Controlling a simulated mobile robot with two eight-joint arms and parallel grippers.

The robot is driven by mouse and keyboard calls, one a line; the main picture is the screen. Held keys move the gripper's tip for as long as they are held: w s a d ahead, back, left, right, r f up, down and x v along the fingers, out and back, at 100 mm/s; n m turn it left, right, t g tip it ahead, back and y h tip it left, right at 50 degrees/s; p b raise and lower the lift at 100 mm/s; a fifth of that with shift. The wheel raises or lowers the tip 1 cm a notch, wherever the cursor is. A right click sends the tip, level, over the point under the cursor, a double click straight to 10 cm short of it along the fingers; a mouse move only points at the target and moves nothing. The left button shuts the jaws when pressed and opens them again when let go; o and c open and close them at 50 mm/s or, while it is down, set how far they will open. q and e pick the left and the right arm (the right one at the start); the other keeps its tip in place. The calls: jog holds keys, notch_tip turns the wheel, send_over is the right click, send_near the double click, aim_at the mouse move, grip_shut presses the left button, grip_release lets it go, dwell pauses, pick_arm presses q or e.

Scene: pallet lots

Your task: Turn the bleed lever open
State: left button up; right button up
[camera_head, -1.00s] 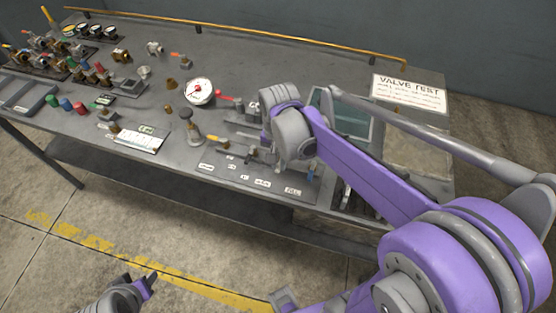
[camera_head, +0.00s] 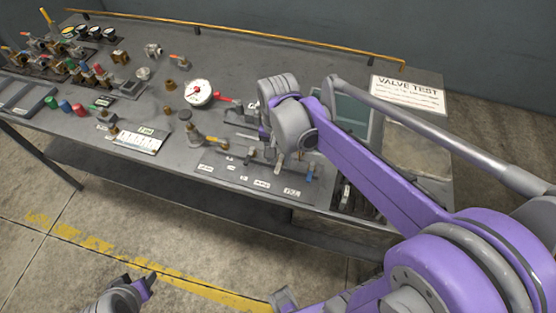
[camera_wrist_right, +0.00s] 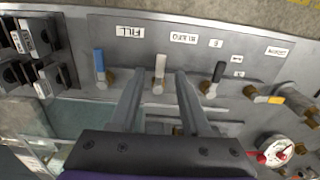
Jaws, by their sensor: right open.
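The lever panel (camera_head: 230,172) lies at the bench's front edge, with a row of levers and white labels. A pale lever (camera_wrist_right: 160,66) points up between the fill label (camera_wrist_right: 130,31) and a label that seems to read bleed (camera_wrist_right: 185,38). It also shows in the head view (camera_head: 279,165). My right gripper (camera_wrist_right: 160,76) is open, its fingers on either side of the pale lever in the wrist view; contact cannot be told.
A blue lever (camera_wrist_right: 99,62) and a black lever (camera_wrist_right: 218,72) flank the pale one closely. A yellow-handled valve (camera_wrist_right: 268,98) and a gauge (camera_head: 198,92) with a red lever stand farther left in the head view. A valve test sign (camera_head: 408,94) lies at the back right.

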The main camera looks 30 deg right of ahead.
aim_at(278, 168)
notch_tip(278, 168, up, 8)
jog(key=shift+r+p, duration=0.15)
jog(key=shift+p, duration=0.15)
dwell(0.4)
jog(key=s+a+f+n+t, duration=0.5)
jog(key=s+a+f+n, duration=0.1)
jog(key=s+f+n, duration=0.3)
jog(key=shift+s+a+f+n, duration=0.35)
jog(key=shift+s+f+n, duration=0.05)
jog(key=shift+f, duration=0.5)
